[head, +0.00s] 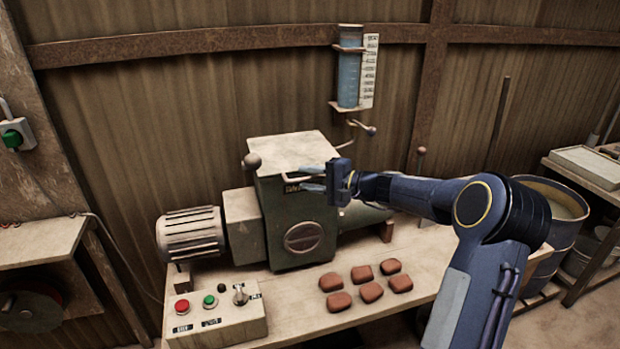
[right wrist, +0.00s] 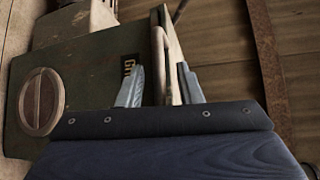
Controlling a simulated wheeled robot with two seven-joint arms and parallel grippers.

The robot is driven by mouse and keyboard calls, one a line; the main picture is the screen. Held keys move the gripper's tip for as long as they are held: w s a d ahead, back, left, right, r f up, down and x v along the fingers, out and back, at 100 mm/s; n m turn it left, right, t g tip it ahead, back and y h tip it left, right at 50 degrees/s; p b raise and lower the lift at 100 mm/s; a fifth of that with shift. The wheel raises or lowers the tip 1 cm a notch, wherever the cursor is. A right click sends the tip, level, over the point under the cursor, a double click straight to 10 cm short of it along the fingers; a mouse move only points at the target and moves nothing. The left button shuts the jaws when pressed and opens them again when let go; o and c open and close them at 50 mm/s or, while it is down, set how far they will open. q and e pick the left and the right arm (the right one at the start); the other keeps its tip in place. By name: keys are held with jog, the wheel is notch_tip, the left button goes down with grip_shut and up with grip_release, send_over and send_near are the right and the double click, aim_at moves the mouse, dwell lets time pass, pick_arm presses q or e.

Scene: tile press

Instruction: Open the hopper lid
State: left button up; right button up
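The hopper lid (head: 296,148) is a pale, worn flat plate lying on top of the green machine (head: 300,222); it looks shut. A thin bar handle (right wrist: 158,62) runs along its front edge, and the lid's edge (right wrist: 176,62) shows beside it in the right wrist view. My right gripper (head: 310,178) is at the front right of the lid. In the right wrist view its two fingers (right wrist: 160,88) are apart, with the handle and lid edge between them; I see no firm grip on the handle. My left gripper is not in view.
A round-knobbed lever (head: 252,161) stands at the lid's left. A water tube (head: 349,75) hangs on the wall behind. A button box (head: 214,312) and several reddish lumps (head: 371,291) lie on the bench (head: 400,262). A barrel (head: 553,215) stands at right.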

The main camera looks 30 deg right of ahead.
grip_shut()
